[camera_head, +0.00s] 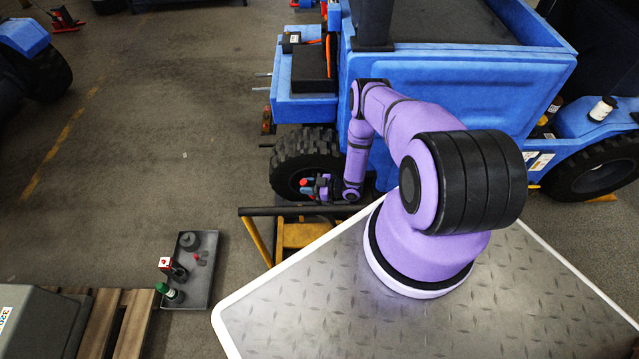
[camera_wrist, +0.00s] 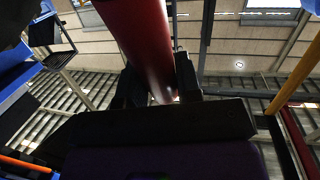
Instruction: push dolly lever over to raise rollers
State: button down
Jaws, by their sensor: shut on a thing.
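A thick red bar (camera_wrist: 140,45), which looks like the dolly lever, runs down from the top of the wrist view between the two dark fingers of my gripper (camera_wrist: 160,88). The fingers are shut on it. In the head view, my gripper (camera_head: 310,187) is small, low in front of the dark tyre (camera_head: 292,158) of the blue vehicle. A small red tip (camera_head: 303,182) shows at the gripper there. A yellow frame (camera_head: 296,235) with a dark bar (camera_head: 300,211) stands just below the gripper. The rollers and the lever's base are hidden or too small to tell.
The blue vehicle (camera_head: 455,95) stands close behind my arm. A grey tray (camera_head: 200,285) with bottles and small parts lies on the floor, beside a wooden pallet (camera_head: 118,325). The floor to the left is mostly clear.

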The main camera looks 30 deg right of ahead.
jog(key=w+a+f+g+h, duration=0.3)
jog(key=w+a+f, duration=0.6)
jog(key=a, duration=0.5)
jog(key=shift+w+a+f+n+g+h, duration=0.3)
jog(key=shift+f+h, duration=0.4)
jog(key=shift+f, duration=0.55)
jog(key=shift+w+d, duration=0.1)
jog(key=c, duration=0.8)
grip_release()
jog(key=shift+r, duration=0.1)
jog(key=v, duration=1.1)
